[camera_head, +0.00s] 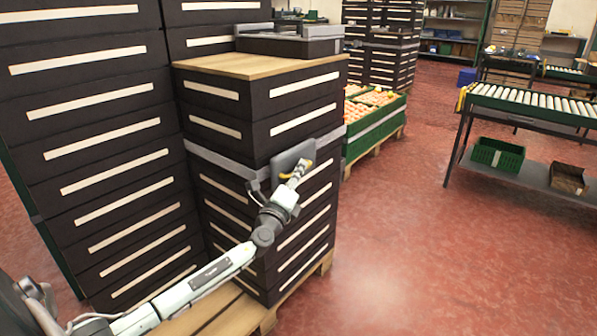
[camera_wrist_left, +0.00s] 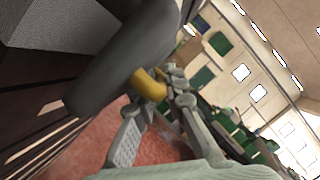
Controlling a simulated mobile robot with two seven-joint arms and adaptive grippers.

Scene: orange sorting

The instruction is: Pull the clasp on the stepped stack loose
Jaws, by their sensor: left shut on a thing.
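The stepped stack of dark brown crates (camera_head: 300,110) with pale label strips stands on a wooden pallet (camera_head: 245,318), with a wooden board (camera_head: 235,66) on its lower step. A grey strap (camera_head: 215,159) runs around it. The clasp is a grey block (camera_head: 290,157) with a yellow lever (camera_head: 300,165) on the stack's right-hand face. My left gripper (camera_head: 293,180) is at the clasp, shut on the yellow lever. In the left wrist view the grey clasp body (camera_wrist_left: 125,55) and yellow lever (camera_wrist_left: 148,84) show close by the fingers (camera_wrist_left: 152,112). My right gripper is not in view.
Taller dark crate stacks (camera_head: 80,130) stand close on the left. Behind is a green crate (camera_head: 375,128) of oranges on a pallet. A roller conveyor (camera_head: 540,105) stands at right, with a green basket (camera_head: 497,154) beneath. The red floor (camera_head: 430,240) in front right is clear.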

